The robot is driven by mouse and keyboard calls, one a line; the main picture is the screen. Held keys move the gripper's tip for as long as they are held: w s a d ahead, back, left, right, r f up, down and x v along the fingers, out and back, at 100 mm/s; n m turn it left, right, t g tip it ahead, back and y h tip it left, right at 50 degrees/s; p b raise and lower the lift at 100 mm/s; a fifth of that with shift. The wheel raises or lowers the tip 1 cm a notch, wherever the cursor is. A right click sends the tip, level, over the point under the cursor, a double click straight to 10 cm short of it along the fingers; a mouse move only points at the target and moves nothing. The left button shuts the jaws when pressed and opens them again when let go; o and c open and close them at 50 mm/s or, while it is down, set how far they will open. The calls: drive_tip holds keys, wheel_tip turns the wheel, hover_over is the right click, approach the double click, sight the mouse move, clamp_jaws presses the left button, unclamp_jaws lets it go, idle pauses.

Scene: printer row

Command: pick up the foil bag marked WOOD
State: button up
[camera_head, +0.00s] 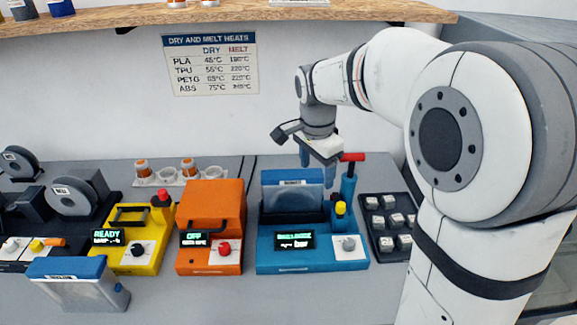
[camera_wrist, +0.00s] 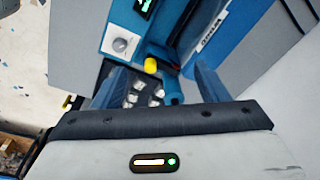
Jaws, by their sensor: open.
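One foil bag (camera_head: 293,195) with a blue top band and a pale label stands upright in the blue machine (camera_head: 310,259). A second, silver foil bag (camera_head: 75,293) with a blue top band stands at the front left of the table. I cannot read either label, so I cannot tell which is marked WOOD. My gripper (camera_head: 318,168) is open and empty, above and just right of the bag in the blue machine. In the wrist view a blue band with a white label (camera_wrist: 212,32) shows beyond the open fingers (camera_wrist: 158,85).
The blue machine has a yellow button (camera_head: 340,208) and a red-handled post (camera_head: 348,185) beside the bag. A dark tray of pale cubes (camera_head: 388,223) lies right of it. Orange (camera_head: 210,225) and yellow (camera_head: 130,240) machines stand left. A wooden shelf (camera_head: 230,14) hangs above.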

sight(289, 171)
drive_tip(key=w+a+f+m, duration=0.1)
drive_tip(key=w+a+m, duration=0.1)
drive_tip(key=w, duration=0.1)
drive_tip(key=w+a+f+m, duration=0.2)
drive_tip(key=w, duration=0.1)
drive_tip(key=w+a+f+m+g, duration=0.1)
drive_tip(key=w+a+f+m, duration=0.1)
drive_tip(key=w, duration=0.1)
drive_tip(key=shift+w+f+h, duration=0.15)
drive_tip(key=shift+w+h, duration=0.15)
drive_tip(key=shift+h, duration=0.1)
drive_tip(key=shift+w+a+f+m, duration=0.1)
drive_tip(key=shift+w+f+m, duration=0.05)
drive_tip(key=shift+f+m, duration=0.15)
drive_tip(key=shift+f, duration=0.3)
drive_tip(key=f, duration=0.2)
drive_tip(key=d+f+p, duration=0.1)
drive_tip(key=f, duration=0.1)
drive_tip(key=f+p, duration=0.1)
drive_tip(key=f, duration=0.1)
drive_tip(key=shift+s+d+f, duration=0.3)
drive_tip(key=shift+s, duration=0.1)
drive_tip(key=shift+c, duration=0.4)
